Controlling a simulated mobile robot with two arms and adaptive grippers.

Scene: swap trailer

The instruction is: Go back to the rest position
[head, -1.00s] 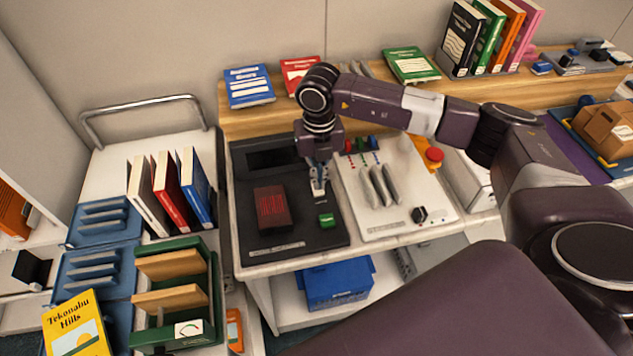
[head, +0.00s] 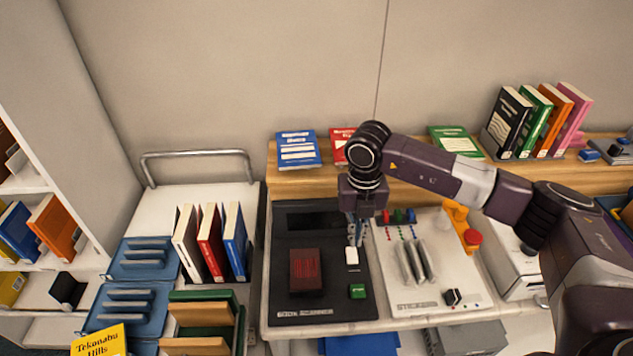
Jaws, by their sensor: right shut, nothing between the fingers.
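My right gripper (head: 357,238) points down over the right part of the black book scanner (head: 290,245), just above a small white piece (head: 351,257). Its fingers are together with nothing between them. I cannot tell whether the fingertips touch the scanner. My right arm (head: 440,170) reaches in from the right across the counter. A dark red pad (head: 306,271) and a green button (head: 357,291) sit on the scanner. My left gripper is not in the picture.
A white stickers panel (head: 418,292) lies right of the scanner, with an orange and red dispenser (head: 461,229). Books (head: 298,150) lie on the wooden shelf behind. A white cart (head: 165,212) with upright books (head: 209,243) and blue trays (head: 140,260) stands left. The wall is behind.

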